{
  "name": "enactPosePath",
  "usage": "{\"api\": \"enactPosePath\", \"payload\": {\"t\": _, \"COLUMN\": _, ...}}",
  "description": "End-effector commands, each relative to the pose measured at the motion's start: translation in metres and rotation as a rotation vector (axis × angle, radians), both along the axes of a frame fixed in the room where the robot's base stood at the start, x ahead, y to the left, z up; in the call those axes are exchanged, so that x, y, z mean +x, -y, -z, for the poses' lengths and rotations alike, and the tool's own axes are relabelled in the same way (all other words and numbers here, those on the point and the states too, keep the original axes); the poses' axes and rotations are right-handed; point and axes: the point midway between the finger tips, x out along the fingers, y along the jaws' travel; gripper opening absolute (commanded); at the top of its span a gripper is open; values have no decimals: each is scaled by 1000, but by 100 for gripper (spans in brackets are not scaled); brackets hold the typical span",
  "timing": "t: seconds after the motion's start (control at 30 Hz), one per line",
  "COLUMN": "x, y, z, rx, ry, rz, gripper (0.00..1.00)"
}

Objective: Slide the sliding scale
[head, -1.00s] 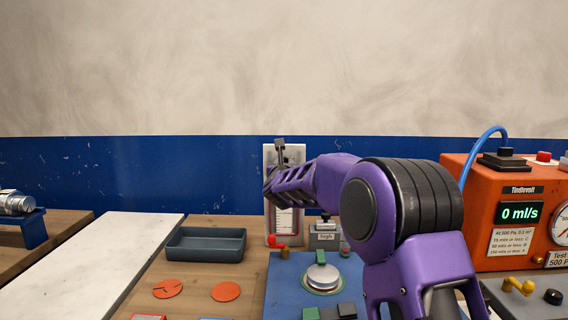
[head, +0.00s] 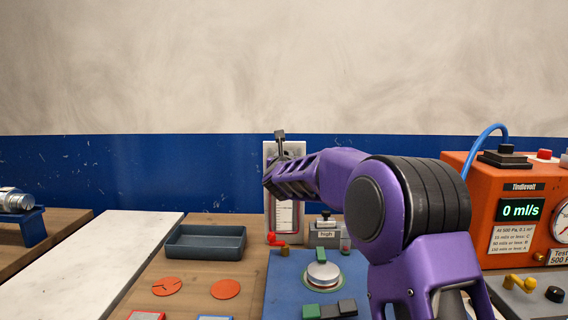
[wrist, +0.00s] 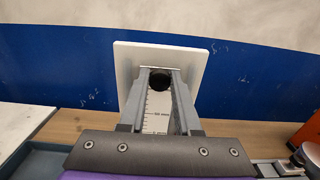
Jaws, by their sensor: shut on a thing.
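The sliding scale is a pale upright panel (head: 268,160) with a printed strip (head: 284,215) of ruled marks, standing in front of the blue wall band. In the wrist view, its white plate (wrist: 196,62) rises behind the fingers and its marked strip (wrist: 157,112) shows between them. A round black knob (wrist: 160,82) sits on the upper part of the strip. My gripper (wrist: 160,75) is shut on this knob, one finger on each side. In the head view, my purple arm covers the middle of the panel and the knob cannot be made out.
A grey tray (head: 206,257) lies left of the scale, with a white slab (head: 100,265) farther left. A small box marked "high" (head: 326,238) and a blue panel (head: 290,277) are on the right. An orange tester (head: 482,205) stands at far right.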

Motion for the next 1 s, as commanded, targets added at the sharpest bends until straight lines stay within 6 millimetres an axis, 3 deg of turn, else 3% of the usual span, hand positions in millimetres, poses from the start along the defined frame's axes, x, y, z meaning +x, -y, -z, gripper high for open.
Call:
{"api": "enactPosePath", "payload": {"t": 0.23, "x": 0, "y": 0, "z": -2, "rx": 1, "ry": 2, "rz": 0, "gripper": 0}}
{"api": "enactPosePath", "payload": {"t": 0.27, "x": 0, "y": 0, "z": -2, "rx": 1, "ry": 2, "rz": 0, "gripper": 37}}
{"api": "enactPosePath", "payload": {"t": 0.4, "x": 0, "y": 0, "z": -2, "rx": 0, "ry": 2, "rz": 0, "gripper": 62}}
{"api": "enactPosePath", "payload": {"t": 0.77, "x": -3, "y": 0, "z": -1, "rx": 0, "ry": 1, "rz": 0, "gripper": 62}}
{"api": "enactPosePath", "payload": {"t": 1.0, "x": -34, "y": 0, "z": 0, "rx": -1, "ry": 3, "rz": -1, "gripper": 62}}
